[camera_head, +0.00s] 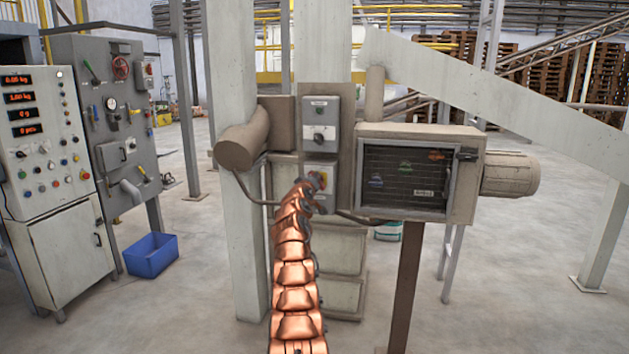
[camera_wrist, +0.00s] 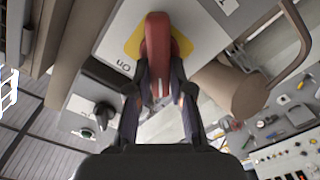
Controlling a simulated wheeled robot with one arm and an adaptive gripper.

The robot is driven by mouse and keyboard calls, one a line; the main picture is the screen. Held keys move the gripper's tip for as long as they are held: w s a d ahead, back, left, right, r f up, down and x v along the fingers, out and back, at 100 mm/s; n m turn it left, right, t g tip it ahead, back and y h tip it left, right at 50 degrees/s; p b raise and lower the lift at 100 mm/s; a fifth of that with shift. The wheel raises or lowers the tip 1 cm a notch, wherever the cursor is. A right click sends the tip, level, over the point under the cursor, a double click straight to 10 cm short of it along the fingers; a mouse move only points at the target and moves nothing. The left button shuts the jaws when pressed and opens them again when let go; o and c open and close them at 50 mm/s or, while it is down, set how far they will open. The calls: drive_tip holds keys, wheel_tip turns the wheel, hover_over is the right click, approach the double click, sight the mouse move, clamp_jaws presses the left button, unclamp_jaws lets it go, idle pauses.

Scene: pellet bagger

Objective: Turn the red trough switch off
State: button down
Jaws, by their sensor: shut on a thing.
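The red trough switch (camera_wrist: 155,40) shows in the wrist view as a red handle on a yellow plate (camera_wrist: 133,44) set in a grey box. My gripper (camera_wrist: 160,80) is shut on the red handle, one dark finger on each side. The handle runs roughly up and down in this view, and upside-down "ON" lettering (camera_wrist: 124,68) stands to its left. In the head view my copper arm reaches up to the lower grey switch box (camera_head: 325,203).
An upper grey box with a dark knob (camera_head: 319,134) sits just above. A mesh-fronted cabinet (camera_head: 405,180) with a motor is at right, and a brown cylinder (camera_head: 243,148) at left. Control panels (camera_head: 45,140) and a blue bin (camera_head: 151,255) stand further left on open floor.

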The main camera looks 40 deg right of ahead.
drive_tip(key=shift+f+n+p, duration=0.2)
drive_tip(key=shift+n, duration=2.2)
drive_tip(key=shift+f+n+p, duration=0.2)
drive_tip(key=shift+n, duration=2.2)
drive_tip(key=c, duration=1.1)
unclamp_jaws()
drive_tip(key=shift+d, duration=0.1)
drive_tip(key=shift+o, duration=0.3)
drive_tip(key=shift+w+f, duration=0.1)
drive_tip(key=shift+w, duration=0.1)
drive_tip(key=shift+a, duration=0.3)
